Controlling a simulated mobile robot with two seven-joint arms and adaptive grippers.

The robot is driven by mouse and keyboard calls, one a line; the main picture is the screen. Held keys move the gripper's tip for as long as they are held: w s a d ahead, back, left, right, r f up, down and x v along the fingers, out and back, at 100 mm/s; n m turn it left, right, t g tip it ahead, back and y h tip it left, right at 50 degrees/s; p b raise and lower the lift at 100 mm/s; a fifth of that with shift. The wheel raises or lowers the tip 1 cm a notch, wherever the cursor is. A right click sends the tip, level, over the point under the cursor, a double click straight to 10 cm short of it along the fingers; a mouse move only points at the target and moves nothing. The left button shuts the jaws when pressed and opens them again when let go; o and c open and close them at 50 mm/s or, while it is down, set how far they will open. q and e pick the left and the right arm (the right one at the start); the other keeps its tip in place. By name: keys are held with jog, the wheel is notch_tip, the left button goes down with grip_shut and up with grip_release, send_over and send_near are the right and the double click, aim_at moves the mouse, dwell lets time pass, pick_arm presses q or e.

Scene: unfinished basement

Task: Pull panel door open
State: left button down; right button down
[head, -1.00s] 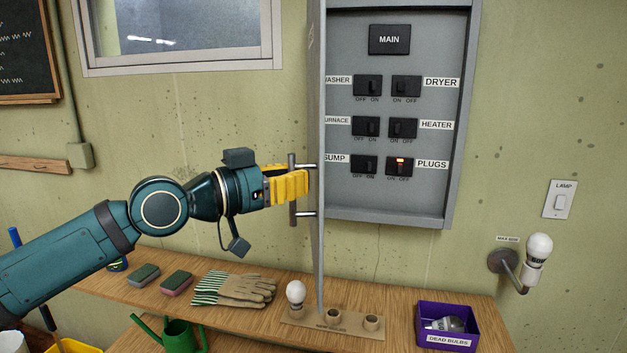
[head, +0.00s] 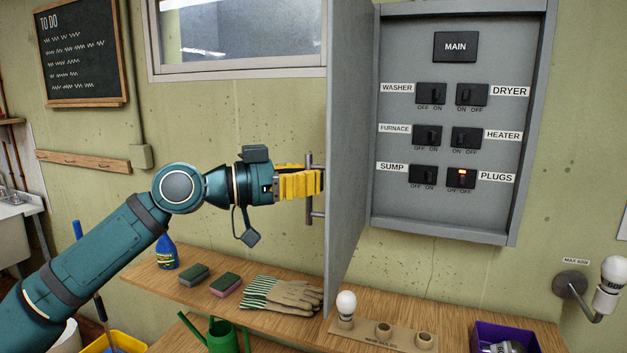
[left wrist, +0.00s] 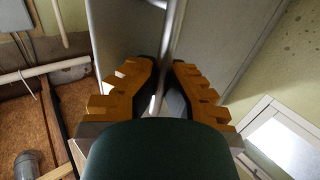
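A metal bar handle (head: 309,215) is on the door's outer side. My left gripper (head: 314,183), with yellow fingers, is shut around the handle's upright bar. In the left wrist view the bar (left wrist: 173,25) runs between the two fingers (left wrist: 165,68), with the grey door behind it. My right gripper is not in view.
A wooden shelf (head: 255,309) below holds sponges, gloves (head: 290,292), a bulb (head: 346,305) in a holder and a purple box (head: 480,330). The door's lower corner hangs close above the holder. A green watering can (head: 222,336) stands lower. A lamp (head: 608,285) is at right.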

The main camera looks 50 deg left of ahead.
pick_arm(q)
jog(key=shift+r, duration=0.35)
jog(key=c, duration=1)
grip_release()
jog(key=shift+s, duration=0.1)
jog(key=shift+f, duration=0.15)
jog(key=v, duration=1.2)
